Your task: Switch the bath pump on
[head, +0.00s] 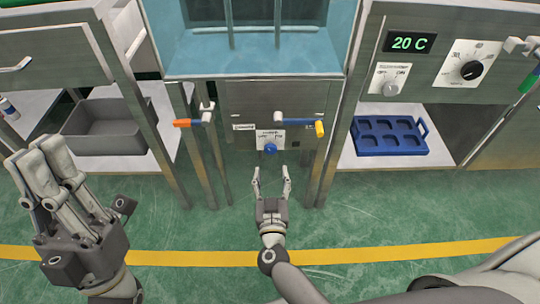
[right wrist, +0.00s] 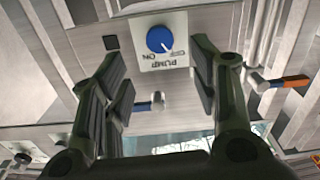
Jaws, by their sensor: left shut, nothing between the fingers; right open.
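The pump switch is a blue round knob (head: 270,148) on a white plate (head: 270,136), low on the steel panel under the bath. In the right wrist view the knob (right wrist: 160,39) shows upside down on a plate marked PUMP, OFF and ON. Its white pointer line slants towards the OFF side. My right gripper (head: 271,184) is open and empty, in front of the knob with its fingers either side of the line to it, apart from it. My left gripper (head: 45,165) is shut and empty at the left, far from the knob.
An orange-handled valve (head: 188,123) and a yellow-tipped blue-handled valve (head: 305,121) flank the panel. The blue bath tank (head: 255,60) is above. A grey bin (head: 105,130) and a blue tray (head: 388,136) sit on side shelves. The green floor in front is clear.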

